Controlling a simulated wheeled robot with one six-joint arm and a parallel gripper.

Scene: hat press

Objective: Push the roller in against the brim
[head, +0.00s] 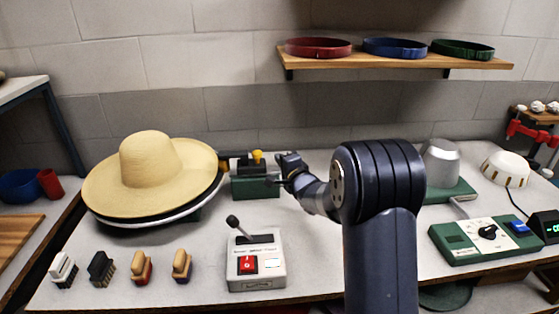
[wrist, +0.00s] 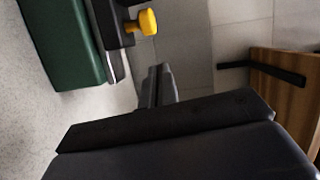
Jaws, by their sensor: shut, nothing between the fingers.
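The straw hat (head: 150,175) lies crown up on a dark round support at the left, its wide brim reaching toward the roller unit. The roller unit has a green base (head: 255,187) and a dark carriage with a yellow knob (head: 257,156). A dark arm runs from it to the brim's right edge; I cannot tell whether it touches. My gripper (head: 284,170) is shut and empty, just right of the unit. In the wrist view the shut fingers (wrist: 157,85) are beside the yellow knob (wrist: 147,22) and the green base (wrist: 65,45), with a visible gap to the knob.
A control box (head: 256,262) with a black lever and red switch stands in front of the unit. Several brushes (head: 140,267) stand at front left. A wooden shelf (head: 400,62) with hat bands hangs above. A green control panel (head: 485,240) lies at right.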

